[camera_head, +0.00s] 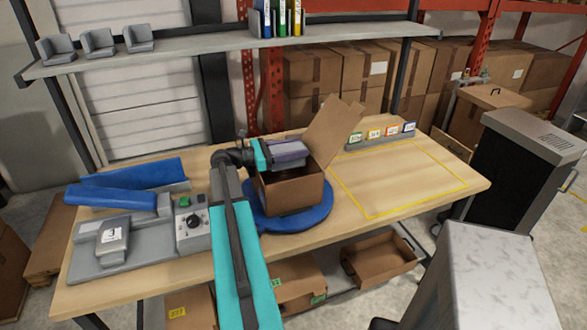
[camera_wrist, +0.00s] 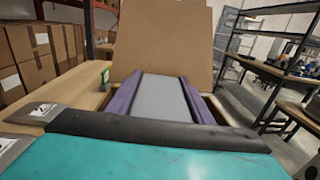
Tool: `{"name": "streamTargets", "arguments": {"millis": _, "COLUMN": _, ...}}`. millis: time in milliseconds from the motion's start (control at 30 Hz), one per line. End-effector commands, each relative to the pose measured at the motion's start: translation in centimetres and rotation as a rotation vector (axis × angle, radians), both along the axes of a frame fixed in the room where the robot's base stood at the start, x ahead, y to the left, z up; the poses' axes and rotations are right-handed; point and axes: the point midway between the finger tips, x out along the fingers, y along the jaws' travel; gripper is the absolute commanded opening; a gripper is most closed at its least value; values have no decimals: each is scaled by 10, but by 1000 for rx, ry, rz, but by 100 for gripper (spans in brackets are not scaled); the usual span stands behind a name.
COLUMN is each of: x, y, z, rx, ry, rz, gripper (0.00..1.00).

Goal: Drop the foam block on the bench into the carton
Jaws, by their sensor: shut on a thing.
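The carton (camera_head: 290,195) stands open on a blue round plate (camera_head: 320,213) on the bench, one tall flap raised at its far right. My gripper (camera_head: 292,155) is over the carton's opening, shut on a purple foam block (camera_head: 289,147). In the wrist view the foam block (camera_wrist: 202,104) shows on both sides of a grey finger; its middle is hidden by that finger. The raised flap of the carton (camera_wrist: 160,42) stands behind it. The block appears at or just above the rim; the exact gap cannot be told. The carton's inside is mostly hidden.
A grey device with a dial (camera_head: 192,222) and blue folded sheets (camera_head: 120,198) are at the bench's left. A yellow-outlined area (camera_head: 400,180) at the right is clear, with a rack of small labelled cards (camera_head: 380,134) behind it. A shelf (camera_head: 220,45) runs above.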

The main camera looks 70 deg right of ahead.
Motion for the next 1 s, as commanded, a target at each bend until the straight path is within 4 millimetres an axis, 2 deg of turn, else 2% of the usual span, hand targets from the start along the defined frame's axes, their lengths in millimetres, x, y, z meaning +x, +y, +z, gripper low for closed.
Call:
{"name": "streamTargets", "arguments": {"millis": 67, "x": 0, "y": 0, "z": 0, "rx": 0, "ry": 0, "rz": 0, "gripper": 25}}
{"name": "streamTargets", "arguments": {"millis": 100, "x": 0, "y": 0, "z": 0, "rx": 0, "ry": 0, "rz": 0, "gripper": 50}}
{"name": "streamTargets", "arguments": {"millis": 200, "x": 0, "y": 0, "z": 0, "rx": 0, "ry": 0, "rz": 1, "gripper": 66}}
{"name": "streamTargets", "arguments": {"millis": 233, "x": 0, "y": 0, "z": 0, "rx": 0, "ry": 0, "rz": 1, "gripper": 68}}
{"name": "streamTargets", "arguments": {"millis": 667, "x": 1, "y": 0, "z": 2, "rx": 0, "ry": 0, "rz": 1, "gripper": 68}}
{"name": "streamTargets", "arguments": {"millis": 1000, "x": 1, "y": 0, "z": 25, "rx": -2, "ry": -2, "rz": 1, "gripper": 68}}
